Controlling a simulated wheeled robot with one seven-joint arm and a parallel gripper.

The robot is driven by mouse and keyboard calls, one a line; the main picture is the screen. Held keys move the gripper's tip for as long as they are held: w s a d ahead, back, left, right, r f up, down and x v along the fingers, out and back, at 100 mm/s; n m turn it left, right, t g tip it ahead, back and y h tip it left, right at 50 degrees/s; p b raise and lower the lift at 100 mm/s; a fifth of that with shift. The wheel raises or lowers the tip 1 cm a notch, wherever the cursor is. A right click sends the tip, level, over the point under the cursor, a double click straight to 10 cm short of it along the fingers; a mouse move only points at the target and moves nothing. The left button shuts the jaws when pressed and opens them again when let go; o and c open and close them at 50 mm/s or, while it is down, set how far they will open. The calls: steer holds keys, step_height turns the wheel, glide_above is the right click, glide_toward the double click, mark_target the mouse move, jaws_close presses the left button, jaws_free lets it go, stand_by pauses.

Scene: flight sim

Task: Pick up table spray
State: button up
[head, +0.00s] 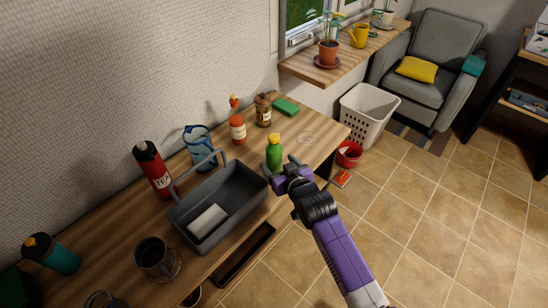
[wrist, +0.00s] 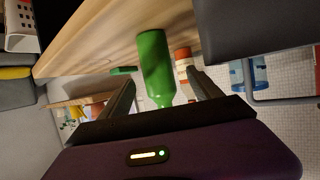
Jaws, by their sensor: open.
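A green bottle with a yellow top (head: 274,154) stands upright on the wooden table, near its front edge and beside the grey caddy. It looks like the table spray, though no label is readable. My gripper (head: 281,169) is open at the table's front edge, just in front of this bottle. In the wrist view the green bottle (wrist: 156,62) appears upside down between the two spread fingers; its top is partly hidden by my gripper. I cannot tell whether the fingers touch it.
The grey caddy (head: 252,190) holds a white item. The table's right end is mostly clear.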

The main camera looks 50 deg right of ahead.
mark_target(277, 159)
steer(key=shift+d+p+x, duration=0.2)
steer(key=shift+p+x, duration=0.25)
steer(key=shift+x, duration=2.35)
steer(key=shift+r, duration=0.1)
jaws_close()
